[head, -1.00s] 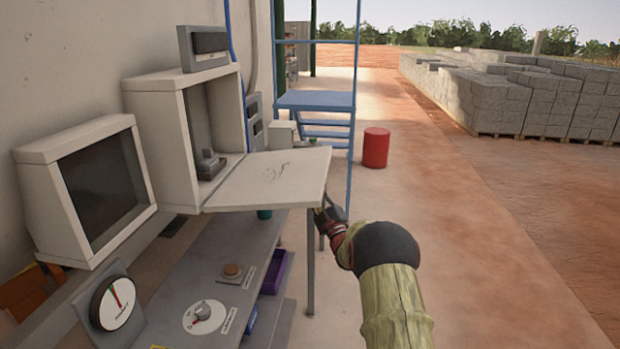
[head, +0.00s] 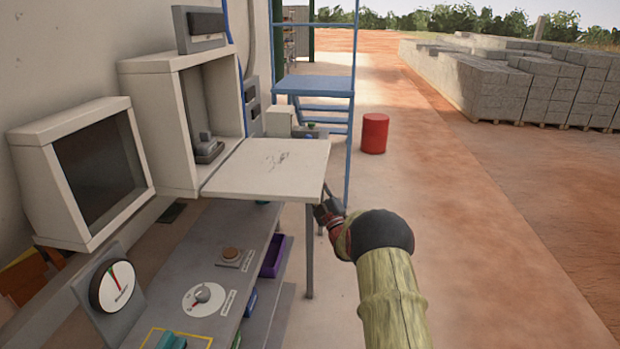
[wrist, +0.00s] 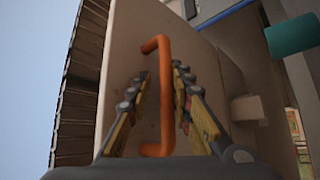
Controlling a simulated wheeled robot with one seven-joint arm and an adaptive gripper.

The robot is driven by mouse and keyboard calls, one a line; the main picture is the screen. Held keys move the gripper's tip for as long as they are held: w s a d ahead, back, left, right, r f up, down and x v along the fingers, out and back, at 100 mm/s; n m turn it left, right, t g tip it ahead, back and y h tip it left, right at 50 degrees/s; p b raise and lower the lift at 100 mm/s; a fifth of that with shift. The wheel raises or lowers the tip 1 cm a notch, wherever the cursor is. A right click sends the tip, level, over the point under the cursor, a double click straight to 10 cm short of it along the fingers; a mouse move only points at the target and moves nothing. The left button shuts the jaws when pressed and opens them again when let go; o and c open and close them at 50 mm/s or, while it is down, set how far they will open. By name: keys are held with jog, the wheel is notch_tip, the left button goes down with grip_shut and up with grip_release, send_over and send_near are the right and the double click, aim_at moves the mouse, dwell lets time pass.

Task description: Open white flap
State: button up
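The white flap (head: 265,168) is a flat panel jutting out from the lower edge of the open white box (head: 160,125). In the head view it lies nearly level, sloping slightly. An orange handle (wrist: 166,110) on the flap's face shows in the wrist view. My gripper (wrist: 161,85) has its two fingers spread on either side of this handle, with the right finger very close to it. I cannot tell whether they touch. In the head view my gripper (head: 328,208) is at the flap's outer right edge, with the fingers partly hidden.
A grey shelf with a dial (head: 203,298), a brown button (head: 232,254) and a purple tray (head: 274,256) is below the flap. A blue stand (head: 315,88) and red drum (head: 375,133) are beyond. Open ground lies right.

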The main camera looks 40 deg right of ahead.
jog(key=shift+o, duration=1.1)
jog(key=shift+r, duration=0.15)
jog(key=shift+a, duration=0.1)
jog(key=v, duration=1.2)
jog(key=shift+f, duration=0.2)
